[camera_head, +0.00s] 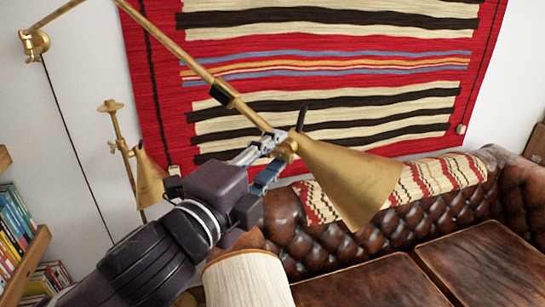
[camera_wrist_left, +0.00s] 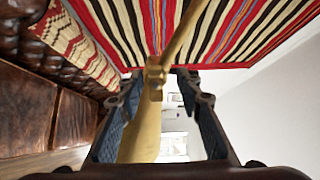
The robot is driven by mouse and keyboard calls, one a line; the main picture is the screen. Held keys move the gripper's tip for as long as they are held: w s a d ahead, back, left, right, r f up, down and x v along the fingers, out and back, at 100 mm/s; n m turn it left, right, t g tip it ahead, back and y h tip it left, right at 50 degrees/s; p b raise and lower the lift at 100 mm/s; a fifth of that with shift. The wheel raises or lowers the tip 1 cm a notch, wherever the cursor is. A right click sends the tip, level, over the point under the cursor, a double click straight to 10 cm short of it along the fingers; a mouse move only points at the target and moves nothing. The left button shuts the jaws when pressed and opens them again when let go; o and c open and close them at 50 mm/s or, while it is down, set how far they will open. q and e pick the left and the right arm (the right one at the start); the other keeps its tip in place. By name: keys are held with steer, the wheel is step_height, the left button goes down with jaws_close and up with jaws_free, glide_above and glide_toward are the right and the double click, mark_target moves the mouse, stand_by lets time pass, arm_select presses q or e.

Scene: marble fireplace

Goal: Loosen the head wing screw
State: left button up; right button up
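A brass wall lamp has a conical shade (camera_head: 345,180) hanging at the end of its long arm (camera_head: 180,52). The brass head joint (camera_head: 289,146) links arm and shade; it also shows in the left wrist view (camera_wrist_left: 155,76). I cannot clearly make out the wing screw's own shape at this joint. My left gripper (camera_head: 277,152) reaches up to the joint from the lower left. In the left wrist view its two fingers (camera_wrist_left: 160,88) stand apart on either side of the brass joint, with a gap visible on the right. My right gripper is out of view.
A striped red rug (camera_head: 330,69) hangs on the wall behind the lamp. A brown leather sofa (camera_head: 375,283) stands below. A second brass lamp (camera_head: 150,178) is at the left, a cream lampshade (camera_head: 247,280) below my arm, and a bookshelf (camera_head: 27,258) at the left edge.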

arm_select(q)
step_height(320, 180, up, 10)
steer(key=shift+a+f, duration=0.15)
steer(key=shift+a, duration=0.05)
steer(key=shift+w, duration=0.15)
steer(key=b+v, duration=0.6)
steer(key=v, duration=0.3)
stand_by(1.0)
